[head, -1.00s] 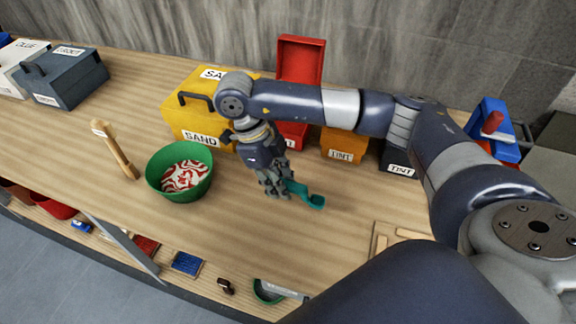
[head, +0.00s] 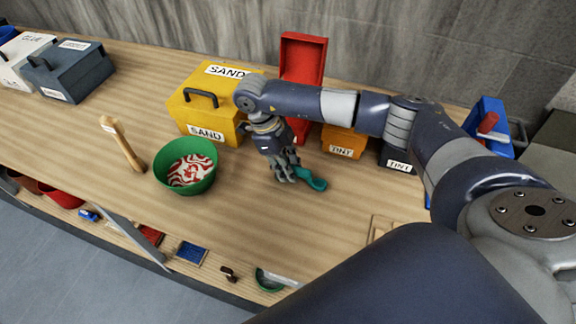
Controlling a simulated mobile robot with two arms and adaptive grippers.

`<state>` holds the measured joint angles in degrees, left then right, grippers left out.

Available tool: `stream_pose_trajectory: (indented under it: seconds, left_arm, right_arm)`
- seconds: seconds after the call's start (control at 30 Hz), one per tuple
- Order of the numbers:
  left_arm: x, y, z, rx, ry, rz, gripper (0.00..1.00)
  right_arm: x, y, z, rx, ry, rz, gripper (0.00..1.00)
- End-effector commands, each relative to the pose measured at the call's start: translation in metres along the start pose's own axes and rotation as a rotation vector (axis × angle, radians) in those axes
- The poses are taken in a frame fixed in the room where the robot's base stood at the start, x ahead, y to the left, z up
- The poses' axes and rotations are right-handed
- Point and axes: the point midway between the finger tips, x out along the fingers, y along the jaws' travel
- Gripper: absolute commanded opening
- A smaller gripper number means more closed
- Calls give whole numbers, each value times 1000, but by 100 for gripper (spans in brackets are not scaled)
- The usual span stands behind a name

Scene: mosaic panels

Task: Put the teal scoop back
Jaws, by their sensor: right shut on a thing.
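The teal scoop (head: 313,180) is in the head view, right of the middle, with its bowl end showing to the right of my right gripper (head: 288,174). My right gripper is shut on the scoop, and its fingers hide the handle. I cannot tell whether the scoop touches the table or hangs just above it. A red box (head: 303,58) with its lid raised stands behind my right arm, its front partly hidden by the arm. My left gripper is not in view.
A yellow SAND box (head: 197,115), an orange TINT box (head: 338,143) and a dark TINT box (head: 397,160) line the back.

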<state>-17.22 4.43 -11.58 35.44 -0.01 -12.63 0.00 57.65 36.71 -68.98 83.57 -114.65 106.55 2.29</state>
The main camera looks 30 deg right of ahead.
Motion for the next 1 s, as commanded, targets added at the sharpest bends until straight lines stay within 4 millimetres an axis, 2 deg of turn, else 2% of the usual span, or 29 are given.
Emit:
stream_pose_trajectory:
  seconds: [0.07,0.1,0.17,0.6,0.63,0.77,0.87,1.0]
  left_arm:
    - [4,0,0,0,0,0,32]
    - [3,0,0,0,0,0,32]
    - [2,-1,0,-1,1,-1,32]
    - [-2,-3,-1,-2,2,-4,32]
    - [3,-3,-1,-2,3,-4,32]
    - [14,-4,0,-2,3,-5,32]
    - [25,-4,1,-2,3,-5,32]
    - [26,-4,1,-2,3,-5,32]
  right_arm:
    - [4,0,1,0,0,0,0]
    - [2,0,1,0,0,0,30]
    - [2,0,1,0,0,0,43]
    - [-3,0,-1,0,-1,0,43]
    - [-5,0,1,0,-3,-1,43]
    - [-26,-1,2,-1,-5,-3,43]
    - [-50,-1,2,1,-6,-4,43]
    - [-82,-1,1,1,-3,-5,43]
